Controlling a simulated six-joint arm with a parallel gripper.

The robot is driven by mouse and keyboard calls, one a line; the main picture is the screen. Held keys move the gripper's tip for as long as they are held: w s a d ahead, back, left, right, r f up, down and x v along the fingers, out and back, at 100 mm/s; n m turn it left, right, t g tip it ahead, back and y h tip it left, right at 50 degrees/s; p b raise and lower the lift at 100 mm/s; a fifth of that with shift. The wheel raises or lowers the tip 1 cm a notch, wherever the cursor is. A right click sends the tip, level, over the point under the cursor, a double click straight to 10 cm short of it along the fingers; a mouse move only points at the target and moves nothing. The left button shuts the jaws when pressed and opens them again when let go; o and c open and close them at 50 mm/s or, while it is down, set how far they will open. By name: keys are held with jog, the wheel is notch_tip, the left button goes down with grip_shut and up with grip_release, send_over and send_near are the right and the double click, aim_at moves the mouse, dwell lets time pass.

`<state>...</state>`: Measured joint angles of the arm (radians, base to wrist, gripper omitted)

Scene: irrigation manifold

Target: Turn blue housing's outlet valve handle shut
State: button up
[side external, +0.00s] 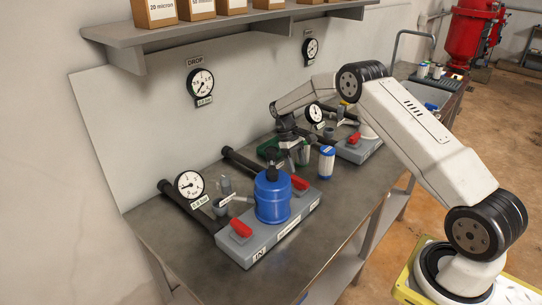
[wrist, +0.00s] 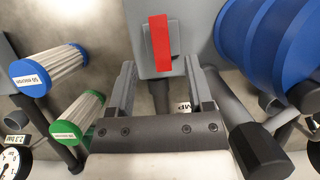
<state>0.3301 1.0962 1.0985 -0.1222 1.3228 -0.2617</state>
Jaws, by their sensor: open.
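The blue housing (side external: 272,200) stands upright on a grey manifold block (side external: 262,243). One red handle (side external: 241,227) is at the block's IN end. The other red handle (side external: 300,183), at the far end, appears to be the outlet valve handle. In the wrist view a red handle (wrist: 160,43) lies up-down on a grey block, with the blue housing (wrist: 270,40) to its right. My gripper (wrist: 159,65) is open and empty. Its fingers point toward the handle, one on each side in the picture, apart from it. In the side view my gripper (side external: 292,158) is just behind the far-end handle.
A blue-capped cartridge (wrist: 45,70) and a green-capped cartridge (wrist: 78,120) are left of my gripper in the wrist view. A dark pipe (wrist: 255,140) is close on the right. A gauge (side external: 190,184) stands left of the housing. The table's front edge is clear.

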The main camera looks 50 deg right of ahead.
aim_at(292, 178)
jog(key=shift+v, duration=1.1)
jog(key=shift+s+a+r, duration=0.1)
jog(key=shift+a+r, duration=0.4)
jog(key=shift+r, duration=0.1)
jog(key=s+a+r+t, duration=0.1)
jog(key=s+a+r, duration=0.1)
jog(key=a, duration=0.1)
jog(key=s+a+r+t, duration=0.1)
jog(key=s+a+r, duration=0.1)
jog(key=a, duration=0.1)
jog(key=s+a+r+t+h, duration=0.1)
jog(key=a+r, duration=0.1)
jog(key=shift+s+a+n+t, duration=0.3)
jog(key=shift+s+a+n, duration=0.1)
jog(key=s+a+t, duration=0.1)
jog(key=s+a, duration=0.3)
jog(key=s, duration=0.4)
jog(key=s+a+t+y, duration=0.1)
jog(key=s+a+t, duration=0.1)
jog(key=s+a, duration=0.3)
jog(key=s, duration=0.2)
jog(key=shift+s+m, duration=0.3)
jog(key=shift+s, duration=0.1)
